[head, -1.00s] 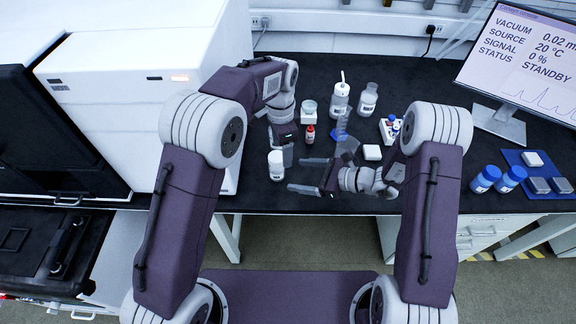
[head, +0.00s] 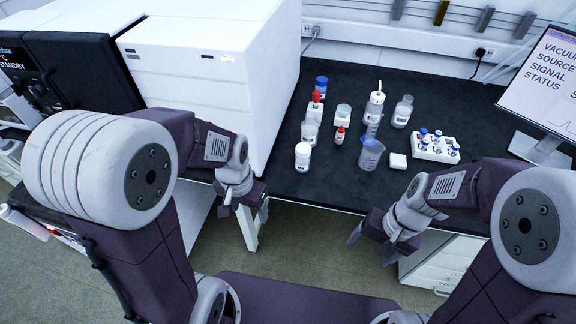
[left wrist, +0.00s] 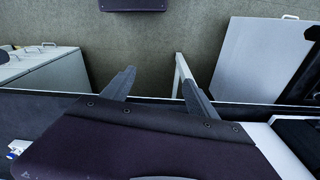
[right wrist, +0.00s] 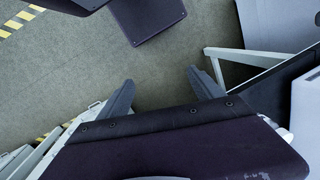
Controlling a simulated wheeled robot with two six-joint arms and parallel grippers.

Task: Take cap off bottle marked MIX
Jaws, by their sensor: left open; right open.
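No label reading MIX is legible, so I cannot tell which bottle it is. On the black bench in the head view stand a white bottle with a white top (head: 303,157), a small red-capped bottle (head: 340,136), a clear bottle (head: 402,112), a wash bottle with a spout (head: 374,110) and a blue-capped bottle (head: 321,86). My left gripper (head: 245,211) is open and empty in front of the bench's front edge, left of the bottles. My right gripper (head: 370,249) is open and empty, also in front of the edge, farther right. Both wrist views show only empty fingers over floor.
A clear beaker (head: 370,157) and a small white block (head: 398,161) stand near the bench front. A white rack of vials (head: 433,148) is to their right. A big white instrument (head: 205,75) bounds the left, a monitor (head: 545,75) the right. The back middle of the bench is clear.

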